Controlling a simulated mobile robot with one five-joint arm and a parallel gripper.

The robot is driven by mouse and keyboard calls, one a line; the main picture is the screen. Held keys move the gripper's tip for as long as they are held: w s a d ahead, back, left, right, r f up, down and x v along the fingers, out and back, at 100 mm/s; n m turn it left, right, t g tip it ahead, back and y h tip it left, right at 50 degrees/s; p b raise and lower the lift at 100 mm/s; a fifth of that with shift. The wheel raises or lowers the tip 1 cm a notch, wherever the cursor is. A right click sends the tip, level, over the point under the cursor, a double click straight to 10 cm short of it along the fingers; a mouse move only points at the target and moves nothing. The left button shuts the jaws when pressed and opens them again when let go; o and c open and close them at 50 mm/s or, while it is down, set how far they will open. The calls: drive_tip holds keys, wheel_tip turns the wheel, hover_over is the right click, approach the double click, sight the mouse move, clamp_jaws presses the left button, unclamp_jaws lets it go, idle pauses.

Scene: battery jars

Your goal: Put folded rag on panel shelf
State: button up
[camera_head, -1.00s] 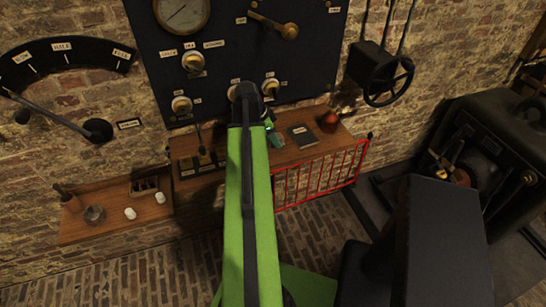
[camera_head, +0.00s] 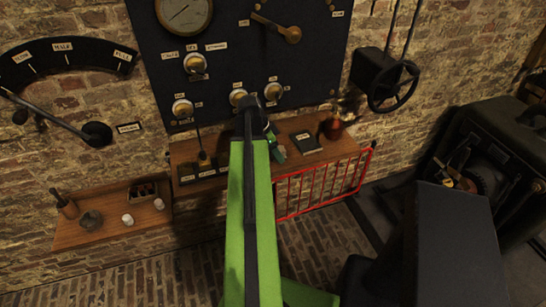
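The panel shelf (camera_head: 221,149) is a wooden ledge under the dark control panel (camera_head: 236,64). My gripper (camera_head: 277,146) is at the far end of my green arm, over or at the middle of this shelf. It is small, dark green and partly hidden by the arm. I cannot tell whether its fingers are open or shut, or whether they hold anything. I cannot make out a folded rag for certain in this view. A dark, flat book-like item (camera_head: 306,143) lies on the shelf just right of my gripper.
A copper-red vessel (camera_head: 333,128) stands at the shelf's right end. A red railing (camera_head: 322,184) runs below the shelf's front. A lower wooden shelf (camera_head: 110,232) with small pots is at left. A handwheel (camera_head: 393,86) and black machine (camera_head: 490,130) are at right.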

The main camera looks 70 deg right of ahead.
drive_tip(key=shift+r+p, duration=0.45)
drive_tip(key=shift+r, duration=0.05)
drive_tip(key=p+v, duration=1)
drive_tip(key=v, duration=0.1)
drive_tip(key=shift+w+r, duration=0.15)
drive_tip(key=shift+a, duration=0.15)
